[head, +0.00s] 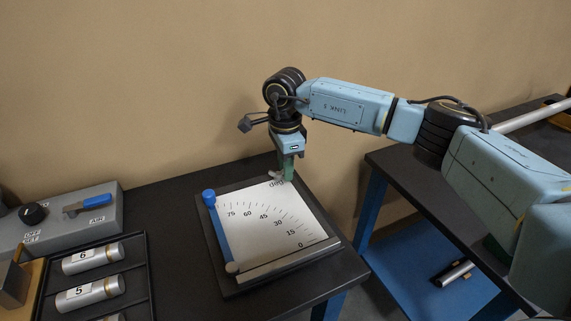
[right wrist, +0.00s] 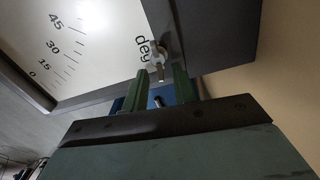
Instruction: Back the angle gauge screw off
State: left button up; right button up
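The angle gauge (head: 262,215) is a white dial plate on a dark base, marked in degrees, on the black table. Its blue pointer arm (head: 222,232) lies near the left side of the plate, past the 75 mark. A small silver wing screw (right wrist: 157,62) stands at the plate's corner by the "deg" lettering. My right gripper (head: 287,174) points down at that corner. In the right wrist view its two green fingers (right wrist: 161,79) are apart, with the screw just ahead of their tips, seemingly not clamped. My left gripper is out of view.
At left, a black rack (head: 146,262) holds silver cylinders labelled 6 and 5. A second table (head: 415,190) stands at right across a gap. A tan wall is close behind.

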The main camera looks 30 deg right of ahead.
jog(key=shift+r, duration=0.15)
notch_tip(320, 180, up, 13)
jog(key=shift+r, duration=0.15)
dwell(0.8)
